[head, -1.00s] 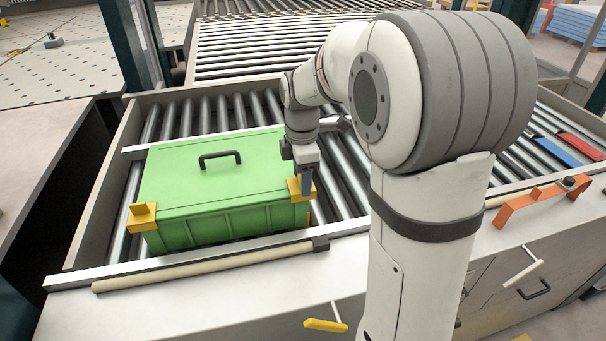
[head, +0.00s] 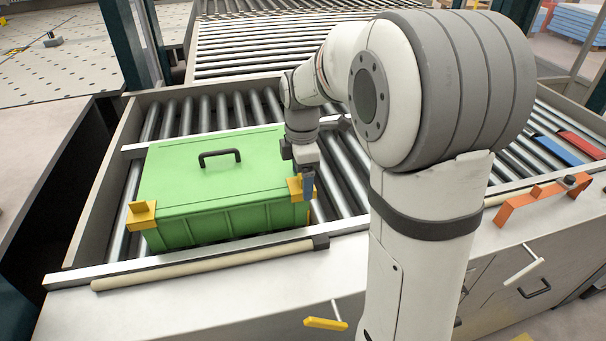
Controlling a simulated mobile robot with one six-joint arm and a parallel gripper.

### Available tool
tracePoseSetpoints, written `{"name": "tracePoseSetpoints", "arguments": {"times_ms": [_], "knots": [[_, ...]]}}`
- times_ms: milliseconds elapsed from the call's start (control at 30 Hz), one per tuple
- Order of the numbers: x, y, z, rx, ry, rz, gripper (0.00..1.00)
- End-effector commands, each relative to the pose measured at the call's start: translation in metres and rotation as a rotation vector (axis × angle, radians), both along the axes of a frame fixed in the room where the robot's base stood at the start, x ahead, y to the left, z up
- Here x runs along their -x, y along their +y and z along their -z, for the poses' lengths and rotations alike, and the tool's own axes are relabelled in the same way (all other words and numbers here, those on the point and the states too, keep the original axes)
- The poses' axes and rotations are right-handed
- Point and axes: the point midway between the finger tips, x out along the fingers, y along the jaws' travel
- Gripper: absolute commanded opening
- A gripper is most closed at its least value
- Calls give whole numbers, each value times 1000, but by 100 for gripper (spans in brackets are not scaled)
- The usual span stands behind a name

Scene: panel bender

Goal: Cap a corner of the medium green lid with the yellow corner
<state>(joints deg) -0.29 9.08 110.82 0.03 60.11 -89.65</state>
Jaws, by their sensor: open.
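The green lid (head: 215,182) with a dark handle (head: 219,159) sits on a green box (head: 222,226) on the rollers. One yellow corner (head: 142,214) is on the lid's front left corner. Another yellow corner (head: 294,189) is at the front right corner, partly hidden by my gripper. My gripper (head: 308,186) is open and points down right beside that front right corner. I cannot tell whether its fingers touch the yellow piece or whether the piece sits fully flush on the lid.
Metal rollers (head: 335,170) surround the box, with a beige bar (head: 205,265) along the front edge. An orange bracket (head: 540,200) stands on the right of the bench. Blue and red pieces (head: 560,150) lie at the far right.

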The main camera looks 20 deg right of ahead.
Motion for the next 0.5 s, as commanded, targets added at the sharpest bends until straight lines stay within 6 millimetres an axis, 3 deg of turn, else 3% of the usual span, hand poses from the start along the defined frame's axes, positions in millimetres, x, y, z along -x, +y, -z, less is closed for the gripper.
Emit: {"name": "tracePoseSetpoints", "arguments": {"times_ms": [233, 500], "knots": [[-1, 0, -7, 0, -4, 0, 79], [-1, 0, -51, 0, -5, 0, 79]]}}
